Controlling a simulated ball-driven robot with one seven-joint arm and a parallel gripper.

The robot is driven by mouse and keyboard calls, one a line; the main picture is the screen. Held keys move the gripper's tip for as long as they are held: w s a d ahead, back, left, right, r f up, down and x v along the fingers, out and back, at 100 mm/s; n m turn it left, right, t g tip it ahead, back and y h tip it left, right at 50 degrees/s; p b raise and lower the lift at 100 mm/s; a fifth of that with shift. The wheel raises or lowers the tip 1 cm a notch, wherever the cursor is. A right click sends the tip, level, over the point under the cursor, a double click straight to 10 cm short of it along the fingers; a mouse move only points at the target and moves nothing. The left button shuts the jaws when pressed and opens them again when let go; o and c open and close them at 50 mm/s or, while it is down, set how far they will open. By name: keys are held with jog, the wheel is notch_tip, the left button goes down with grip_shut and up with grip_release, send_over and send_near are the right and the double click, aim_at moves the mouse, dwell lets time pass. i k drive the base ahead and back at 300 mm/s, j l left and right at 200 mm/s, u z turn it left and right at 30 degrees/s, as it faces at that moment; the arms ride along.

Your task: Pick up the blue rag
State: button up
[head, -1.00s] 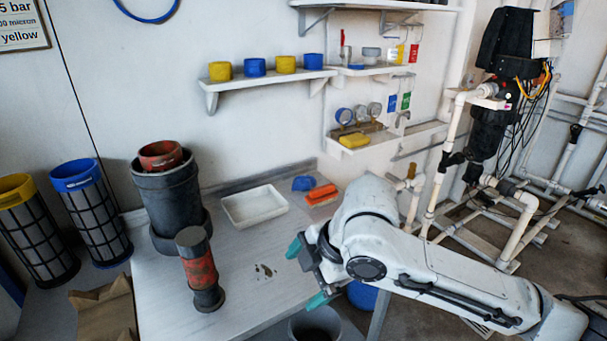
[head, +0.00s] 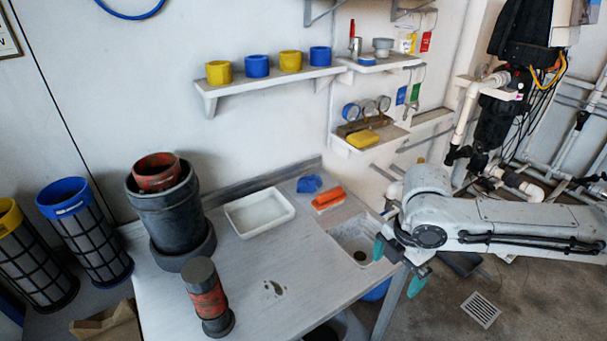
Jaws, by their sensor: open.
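The blue rag (head: 309,184) lies crumpled on the grey bench near its back edge, just left of an orange brush (head: 328,197). My gripper (head: 397,268) is open and empty, with teal fingertips. It is at the right end of the bench, in front of the small sink (head: 357,240), to the right of and nearer than the rag. The rag is fully in view and nothing touches it from my side.
A white tray (head: 236,222) sits left of the rag. A large dark pot (head: 180,225) and a red-banded cylinder (head: 207,298) stand on the left of the bench (head: 310,262). A shelf (head: 265,84) with blue and yellow rings hangs above. The bench's middle is mostly clear.

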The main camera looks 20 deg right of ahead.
aim_at(309, 185)
jog(key=i, duration=1.65)
